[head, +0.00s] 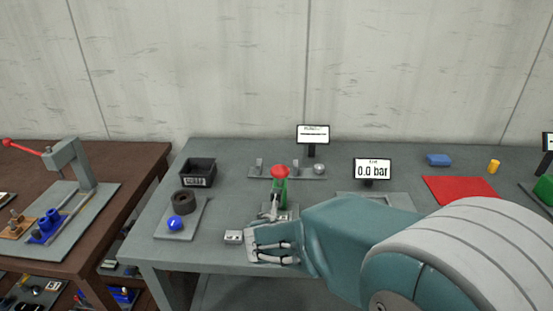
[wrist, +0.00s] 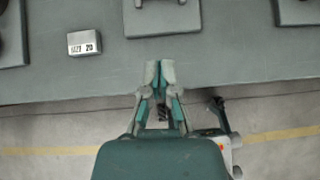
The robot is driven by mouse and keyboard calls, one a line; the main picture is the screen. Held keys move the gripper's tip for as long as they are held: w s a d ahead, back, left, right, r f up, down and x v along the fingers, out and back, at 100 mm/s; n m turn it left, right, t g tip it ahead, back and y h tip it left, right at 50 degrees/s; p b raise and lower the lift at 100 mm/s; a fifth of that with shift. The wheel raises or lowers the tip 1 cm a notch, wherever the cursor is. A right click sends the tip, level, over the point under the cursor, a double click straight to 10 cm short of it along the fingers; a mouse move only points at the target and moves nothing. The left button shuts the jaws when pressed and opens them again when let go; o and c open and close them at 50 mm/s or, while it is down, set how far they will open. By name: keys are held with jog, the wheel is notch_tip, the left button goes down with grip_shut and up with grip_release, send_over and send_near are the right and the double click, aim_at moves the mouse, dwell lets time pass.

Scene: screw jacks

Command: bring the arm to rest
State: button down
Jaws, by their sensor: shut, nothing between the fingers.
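My gripper (wrist: 160,70) is shut and empty in the wrist view, its two fingertips together over the front part of the grey table (wrist: 250,80). Nothing shows between the fingers. In the head view my arm reaches in from the lower right over the table's front edge, and it hides part of the tabletop. A green screw jack with a red top (head: 280,172) stands just beyond the end of my arm. Its base plate (wrist: 160,22) shows ahead of my fingertips in the wrist view, apart from them.
A small labelled block (head: 233,236) lies left of my gripper. A plate with a blue ball (head: 175,223) and a dark ring, a black bin (head: 198,172), a pressure display (head: 372,171) and a red mat (head: 460,190) are on the table. A brown bench (head: 130,160) stands at left.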

jog(key=s+d+r+m+g+h, duration=0.1)
jog(key=s+d+r+m, duration=0.4)
jog(key=d+m, duration=0.35)
jog(key=s+d+r+m+g+h, duration=0.1)
jog(key=s+d+r+m, duration=0.35)
jog(key=d+m, duration=0.4)
jog(key=s+r+m+g+y, duration=0.1)
jog(key=s+r+m+y, duration=0.1)
jog(key=s+m, duration=1.2)
jog(key=m, duration=0.4)
jog(key=shift+a+y, duration=0.4)
